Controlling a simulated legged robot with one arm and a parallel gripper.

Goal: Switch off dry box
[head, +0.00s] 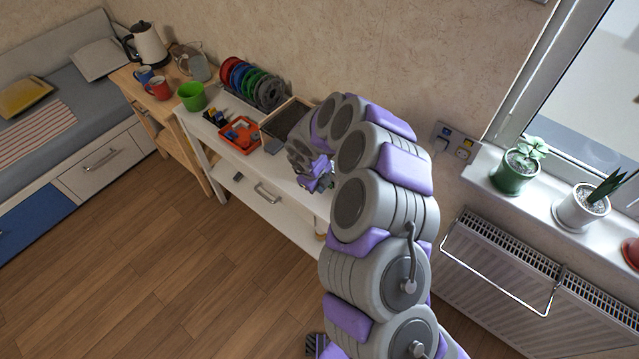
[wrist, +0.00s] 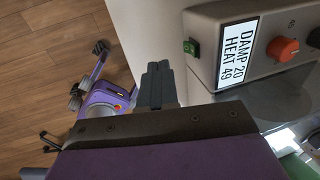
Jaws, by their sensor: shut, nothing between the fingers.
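The dry box (wrist: 240,12) is in the upper right of the wrist view, with a grey-brown front panel. Its display (wrist: 238,50) reads "DAMP 20 HEAT 49". A small green switch (wrist: 190,47) sits on the panel beside the display, and an orange knob (wrist: 282,48) is on the display's other side. My gripper (wrist: 156,68) is shut and empty, just left of and below the green switch in the picture, apart from it. In the head view my gripper (head: 318,180) is by the white table's edge; I cannot make out the dry box there, where my arm covers part of the table.
The white table (head: 258,208) holds a red-orange tray (head: 240,134), a dark-topped framed box (head: 286,118), colored spools (head: 250,83) and a green pot (head: 191,96). A radiator (head: 545,280) and plants on the sill are at the right. Wooden floor (head: 150,270) is clear in front.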

